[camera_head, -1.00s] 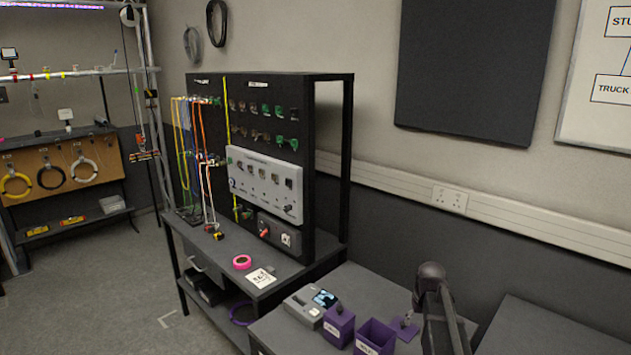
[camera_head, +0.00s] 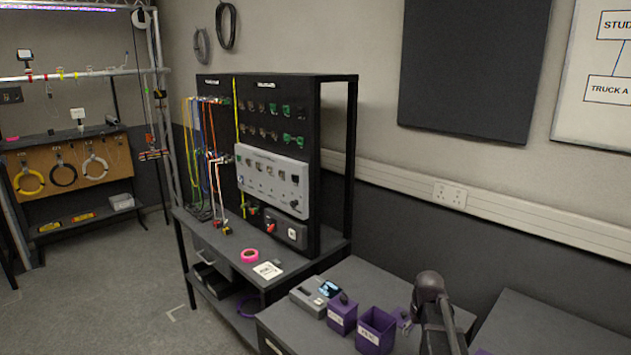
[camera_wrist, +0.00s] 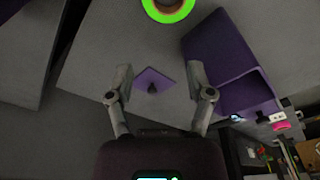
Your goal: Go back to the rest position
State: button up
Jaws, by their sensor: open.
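My gripper (camera_wrist: 160,88) is open and empty in the wrist view, its two fingers spread wide. Between and beyond the fingertips lies a purple square lid (camera_wrist: 150,77) with a dark knob, on a grey bench top; it looks apart from both fingers. In the head view my dark arm (camera_head: 437,315) stands at the lower right, over the near bench, and hides part of the lid (camera_head: 403,318). My fingers cannot be made out in that view.
An open purple box (camera_head: 375,332), a second purple box (camera_head: 341,316) and a grey device (camera_head: 313,297) stand left of my arm. The wrist view shows a green-rimmed roll (camera_wrist: 167,10). A tall black panel rack (camera_head: 327,150) stands behind. The floor at left (camera_head: 110,285) is clear.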

jog(key=s+a+g, duration=0.1)
jog(key=s+a, duration=1.1)
jog(key=s, duration=0.4)
dwell(0.6)
jog(key=shift+c, duration=1.2)
